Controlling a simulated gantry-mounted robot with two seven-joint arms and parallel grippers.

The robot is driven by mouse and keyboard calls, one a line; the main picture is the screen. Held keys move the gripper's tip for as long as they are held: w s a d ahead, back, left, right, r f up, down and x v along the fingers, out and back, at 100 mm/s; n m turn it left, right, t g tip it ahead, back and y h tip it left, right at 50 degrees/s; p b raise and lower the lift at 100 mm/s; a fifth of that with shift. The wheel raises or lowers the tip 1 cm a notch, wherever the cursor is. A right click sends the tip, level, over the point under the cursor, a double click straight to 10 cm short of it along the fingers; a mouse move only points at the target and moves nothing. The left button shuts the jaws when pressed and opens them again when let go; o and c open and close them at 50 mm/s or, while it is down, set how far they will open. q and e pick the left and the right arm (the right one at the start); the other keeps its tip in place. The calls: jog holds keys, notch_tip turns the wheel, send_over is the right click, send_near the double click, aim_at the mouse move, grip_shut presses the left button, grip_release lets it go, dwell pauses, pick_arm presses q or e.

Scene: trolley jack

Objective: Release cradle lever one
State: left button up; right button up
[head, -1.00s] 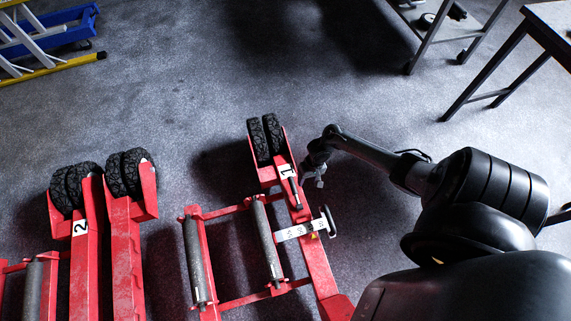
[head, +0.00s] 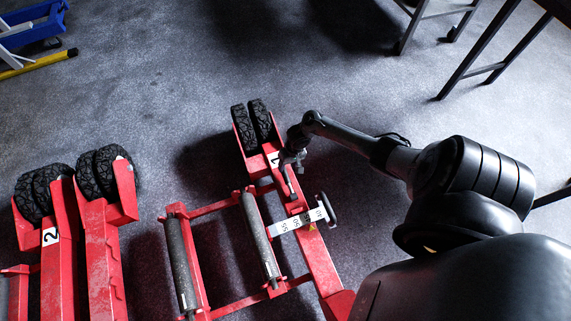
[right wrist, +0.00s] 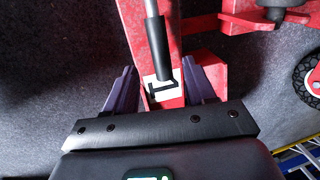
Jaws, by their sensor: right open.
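Cradle one (head: 322,262) is the red wheeled frame in the middle of the head view, with a white label bearing a 1 (head: 274,159). Its lever (head: 289,183) is a thin rod with a black grip, lying along the red beam below the label. In the right wrist view the lever's black grip (right wrist: 158,48) points down between my fingers, with the white label behind its end. My right gripper (head: 293,157) is open over the grip's end. Its two purple fingers (right wrist: 163,85) stand either side of the grip, apparently not touching it. My left gripper is out of view.
Cradle two (head: 65,255) stands to the left, with black tyres. A strip with printed numbers (head: 297,220) and a dark handle lies across cradle one's beam. A yellow and blue ladder or stand is at the top left; table legs (head: 480,70) are at the top right.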

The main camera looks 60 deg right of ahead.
aim_at(285, 172)
jog(key=f+b, duration=0.1)
jog(key=f, duration=0.1)
jog(key=f+b, duration=0.1)
jog(key=f, duration=0.1)
jog(key=a+f+b, duration=0.1)
jog(key=f+b, duration=0.1)
jog(key=shift+w, duration=0.4)
jog(key=shift+d, duration=0.1)
grip_shut()
